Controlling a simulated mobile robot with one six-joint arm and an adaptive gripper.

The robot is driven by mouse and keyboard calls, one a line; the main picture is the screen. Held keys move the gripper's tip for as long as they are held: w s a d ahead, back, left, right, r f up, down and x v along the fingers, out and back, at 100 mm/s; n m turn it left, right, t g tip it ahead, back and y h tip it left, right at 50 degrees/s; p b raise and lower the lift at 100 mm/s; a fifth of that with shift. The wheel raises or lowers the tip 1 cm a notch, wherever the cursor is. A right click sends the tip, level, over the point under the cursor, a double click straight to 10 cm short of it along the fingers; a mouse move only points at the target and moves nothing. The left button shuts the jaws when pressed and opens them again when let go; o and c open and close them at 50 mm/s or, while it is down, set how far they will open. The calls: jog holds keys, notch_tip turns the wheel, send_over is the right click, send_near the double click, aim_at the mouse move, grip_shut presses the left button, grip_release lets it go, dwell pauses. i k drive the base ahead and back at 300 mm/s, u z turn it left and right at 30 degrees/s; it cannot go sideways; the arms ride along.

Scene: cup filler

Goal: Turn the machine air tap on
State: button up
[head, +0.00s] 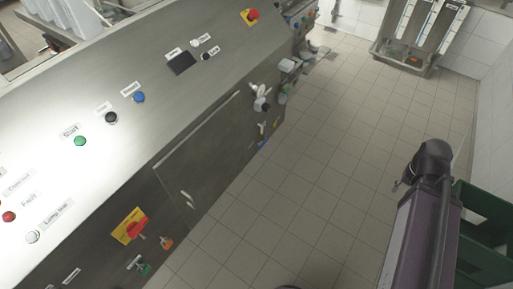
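The steel machine (105,130) fills the left of the head view, with a sloping control panel on top. I cannot tell which of these is the machine air tap, or how any handle is set. My gripper is not in view.
A red and yellow switch (131,226) sits near the handles, beside a closed door panel (198,153). The tiled floor (320,170) right of the machine is clear. A green crate (486,235) stands at the right edge, and a metal rack (412,50) at the back.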

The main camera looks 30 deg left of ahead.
aim_at(266, 139)
jog(key=u, duration=0.25)
jog(key=k, duration=0.5)
jog(key=u, duration=0.75)
jog(key=k, duration=0.55)
jog(key=u, duration=0.95)
jog(key=k, duration=0.3)
jog(key=z, duration=0.05)
jog(key=i, duration=0.95)
jog(key=z, duration=0.65)
jog(key=i, duration=0.95)
jog(key=z, duration=0.4)
